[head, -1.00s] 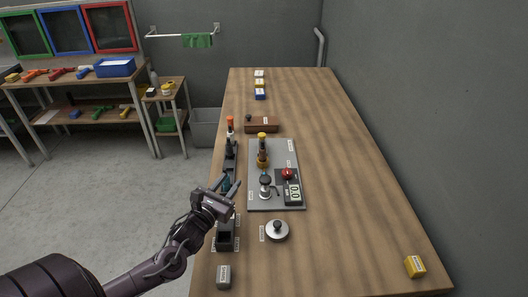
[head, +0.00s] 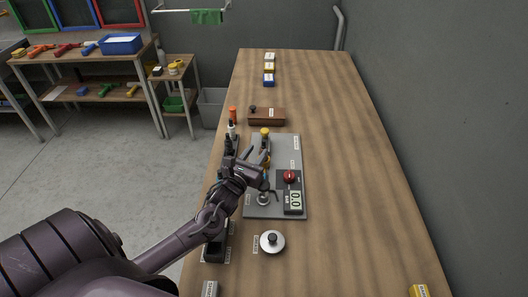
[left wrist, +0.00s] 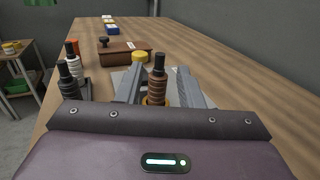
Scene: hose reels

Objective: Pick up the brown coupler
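The brown coupler (left wrist: 156,88), ribbed with a black tip, stands upright in a brass-coloured ring (left wrist: 155,101) in the left wrist view. In the head view my gripper partly hides it, and part of the ring (head: 266,161) shows on the grey plate (head: 285,150). My left gripper (head: 258,163) is over the plate's left side. In the left wrist view its two fingers (left wrist: 160,82) are apart, with the coupler seen between them and a gap on each side. I cannot tell how far ahead the coupler stands. My right gripper is out of view.
Orange (head: 232,113), white (head: 231,129) and black (left wrist: 68,82) couplers stand in a dark rack at the table's left edge. A yellow-capped part (left wrist: 139,56) is behind the brown coupler. The plate bears a red knob (head: 289,177) and display (head: 295,201). The table's right side is mostly clear.

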